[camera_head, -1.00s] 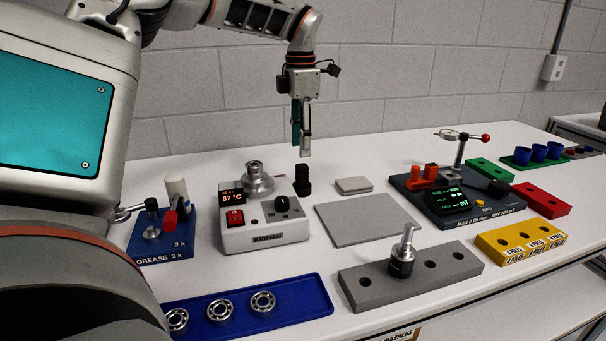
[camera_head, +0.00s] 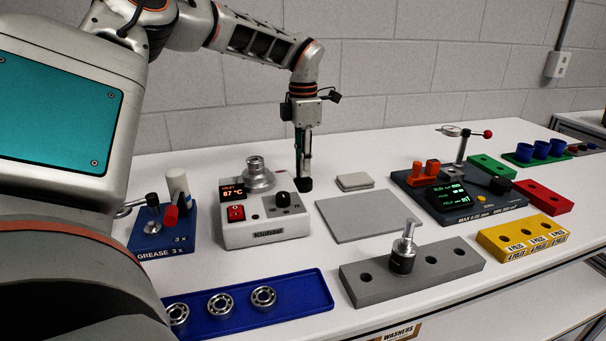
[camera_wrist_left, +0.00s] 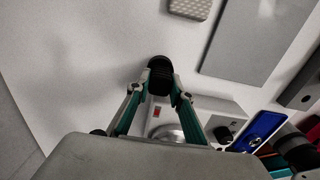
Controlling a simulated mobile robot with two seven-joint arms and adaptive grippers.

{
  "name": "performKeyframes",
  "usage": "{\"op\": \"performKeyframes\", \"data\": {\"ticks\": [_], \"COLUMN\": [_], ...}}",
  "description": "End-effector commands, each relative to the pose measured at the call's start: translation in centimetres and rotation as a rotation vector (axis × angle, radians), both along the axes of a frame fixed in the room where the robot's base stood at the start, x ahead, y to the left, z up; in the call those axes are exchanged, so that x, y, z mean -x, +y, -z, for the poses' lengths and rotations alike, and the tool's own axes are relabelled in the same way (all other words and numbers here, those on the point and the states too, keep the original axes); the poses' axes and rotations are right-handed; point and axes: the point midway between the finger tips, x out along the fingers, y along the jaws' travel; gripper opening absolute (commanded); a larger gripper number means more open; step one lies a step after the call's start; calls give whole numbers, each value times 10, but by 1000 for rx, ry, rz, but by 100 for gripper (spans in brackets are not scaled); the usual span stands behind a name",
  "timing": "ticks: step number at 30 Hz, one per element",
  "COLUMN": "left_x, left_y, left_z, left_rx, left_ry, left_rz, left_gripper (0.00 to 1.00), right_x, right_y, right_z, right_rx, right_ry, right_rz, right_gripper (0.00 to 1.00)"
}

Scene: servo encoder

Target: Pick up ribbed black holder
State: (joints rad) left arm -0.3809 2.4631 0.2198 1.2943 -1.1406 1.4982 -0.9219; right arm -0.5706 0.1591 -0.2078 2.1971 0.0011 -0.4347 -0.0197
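The ribbed black holder (camera_head: 306,185) stands on the white table just behind and right of the heater box. My left gripper (camera_head: 304,172) points straight down over it, with its fingers around its upper part. In the left wrist view the holder (camera_wrist_left: 160,74) sits between the two fingertips, one on each side. The fingertips are very close to its sides; I cannot tell whether they touch or press on it. Its lower part shows below the fingers in the head view. My right gripper is not in view.
The heater box (camera_head: 265,222) with a metal piece on top is close by. A small grey pad (camera_head: 355,181) and a grey mat (camera_head: 368,215) lie to the right. A grease station (camera_head: 162,232), blue bearing tray (camera_head: 300,299) and grey block (camera_head: 440,272) stand around. The wall is behind.

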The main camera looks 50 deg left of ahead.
Motion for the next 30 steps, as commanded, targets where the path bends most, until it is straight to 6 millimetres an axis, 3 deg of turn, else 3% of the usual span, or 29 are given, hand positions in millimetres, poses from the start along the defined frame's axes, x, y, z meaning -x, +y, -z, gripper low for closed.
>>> {"op": "performKeyframes", "data": {"ticks": [11, 17, 23, 30], "left_x": [0, 0, -1, -1], "left_y": [0, 0, 0, 0], "left_z": [-1, -12, -43, -105], "left_rx": [0, -1, -3, -2], "left_ry": [0, -2, -4, -7], "left_rz": [0, -1, -1, -1], "left_gripper": [0, 0, 0, 0], "right_x": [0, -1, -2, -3], "right_y": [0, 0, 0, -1], "right_z": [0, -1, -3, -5], "right_rx": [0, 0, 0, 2], "right_ry": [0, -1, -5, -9], "right_rz": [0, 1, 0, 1], "right_gripper": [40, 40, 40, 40]}}
